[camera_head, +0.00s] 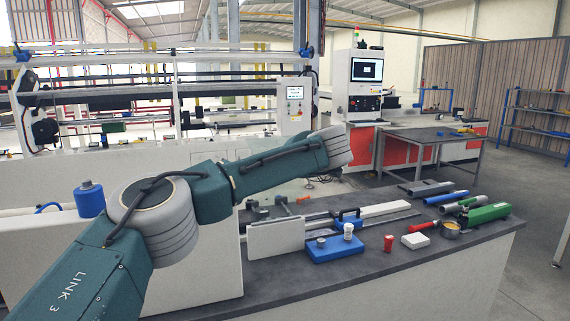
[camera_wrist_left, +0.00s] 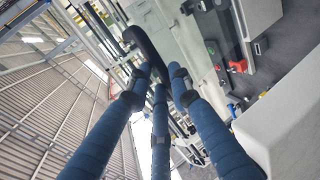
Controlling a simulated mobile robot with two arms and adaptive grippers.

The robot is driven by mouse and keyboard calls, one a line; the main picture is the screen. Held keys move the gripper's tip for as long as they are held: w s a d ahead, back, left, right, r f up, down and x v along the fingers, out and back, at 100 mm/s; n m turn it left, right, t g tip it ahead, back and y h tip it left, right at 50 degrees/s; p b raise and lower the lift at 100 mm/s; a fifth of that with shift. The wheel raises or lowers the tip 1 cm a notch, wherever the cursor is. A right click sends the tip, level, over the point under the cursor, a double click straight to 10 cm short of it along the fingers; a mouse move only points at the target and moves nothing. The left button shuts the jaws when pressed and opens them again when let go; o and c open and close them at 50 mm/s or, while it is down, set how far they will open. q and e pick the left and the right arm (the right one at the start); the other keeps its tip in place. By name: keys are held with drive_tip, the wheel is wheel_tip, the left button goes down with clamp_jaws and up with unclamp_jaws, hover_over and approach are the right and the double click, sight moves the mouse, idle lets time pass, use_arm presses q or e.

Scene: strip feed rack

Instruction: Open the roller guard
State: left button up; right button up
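In the head view my left arm (camera_head: 210,190) comes in from the left and reaches up to the middle, ending at a grey ribbed joint (camera_head: 336,146). Its gripper does not show there. A machine with long horizontal rollers (camera_head: 150,90) stands behind the arm. I cannot tell for sure which part is the roller guard. A pale upright plate (camera_head: 277,240) stands at the bench's left end, below the arm. My right gripper is not in view.
A dark table (camera_head: 435,137) stands behind, with open floor (camera_head: 520,190) to the right.

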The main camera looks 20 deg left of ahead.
use_arm(q)
drive_tip(key=o, duration=0.4)
drive_tip(key=f, duration=0.3)
drive_tip(key=shift+s+d, duration=0.2)
drive_tip(key=shift+d, duration=0.2)
drive_tip(key=v, duration=0.4)
drive_tip(key=r+v, duration=0.1)
drive_tip(key=v, duration=0.3)
drive_tip(key=w+r+v, duration=0.1)
drive_tip(key=v, duration=0.3)
drive_tip(key=shift+s+r, duration=0.25)
drive_tip(key=shift+s, duration=0.1)
drive_tip(key=shift+c, duration=0.4)
